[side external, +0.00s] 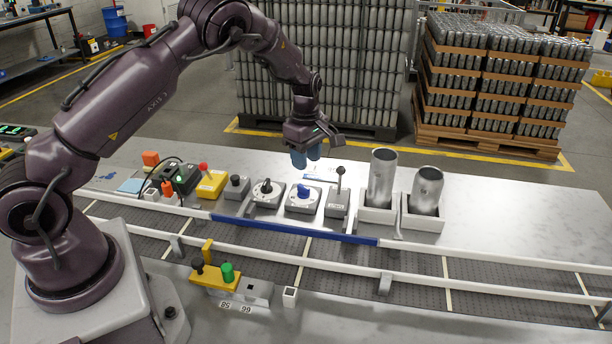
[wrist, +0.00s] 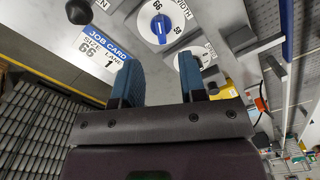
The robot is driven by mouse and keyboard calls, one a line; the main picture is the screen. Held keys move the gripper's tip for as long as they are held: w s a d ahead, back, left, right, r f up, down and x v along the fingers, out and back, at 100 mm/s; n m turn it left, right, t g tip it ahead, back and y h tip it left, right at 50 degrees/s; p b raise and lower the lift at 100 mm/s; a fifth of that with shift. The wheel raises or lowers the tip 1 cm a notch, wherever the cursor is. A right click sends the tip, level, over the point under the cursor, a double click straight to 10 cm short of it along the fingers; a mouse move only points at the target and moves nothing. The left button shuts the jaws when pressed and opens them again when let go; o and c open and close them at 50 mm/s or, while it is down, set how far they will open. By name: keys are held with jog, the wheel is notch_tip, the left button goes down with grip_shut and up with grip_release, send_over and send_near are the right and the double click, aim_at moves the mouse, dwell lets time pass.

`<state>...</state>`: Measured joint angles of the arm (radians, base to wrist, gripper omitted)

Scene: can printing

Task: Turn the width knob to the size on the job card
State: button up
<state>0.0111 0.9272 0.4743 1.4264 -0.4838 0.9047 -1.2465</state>
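The width knob (wrist: 161,27) is a blue knob on a white dial at the top of the wrist view, with 66 and 58 printed around it; its exact setting is hard to read. In the side view the blue knob (side external: 303,191) sits on a grey box. The job card (wrist: 103,46) reads size 66, lane 1; only a sliver of it (side external: 318,178) shows in the side view. My gripper (side external: 306,158) has two blue finger pads set apart with nothing between them. It also shows in the wrist view (wrist: 157,80), above and behind the knob, not touching it.
A black-pointer dial (side external: 266,188) stands left of the blue knob and a black-tipped lever (side external: 339,182) right of it. Two metal cans (side external: 381,178) (side external: 427,190) stand in white holders further right. A conveyor (side external: 410,285) runs along the front.

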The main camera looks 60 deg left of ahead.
notch_tip(320, 180, up, 5)
jog(key=shift+f, duration=0.1)
dwell(0.4)
jog(key=s+d+r+m+t, duration=0.2)
jog(key=s+d+r+m, duration=0.2)
jog(key=s, duration=0.5)
jog(key=s+d+r+m+t, duration=0.1)
jog(key=s+d+r+m, duration=0.4)
jog(key=s+r+m, duration=0.3)
jog(key=s+d+r+m+t, duration=0.2)
jog(key=s+d+r+m, duration=0.3)
jog(key=s+r+m, duration=0.2)
jog(key=s+m, duration=0.2)
jog(key=s, duration=0.1)
jog(key=shift+s+t, duration=0.15)
jog(key=shift+t, duration=0.15)
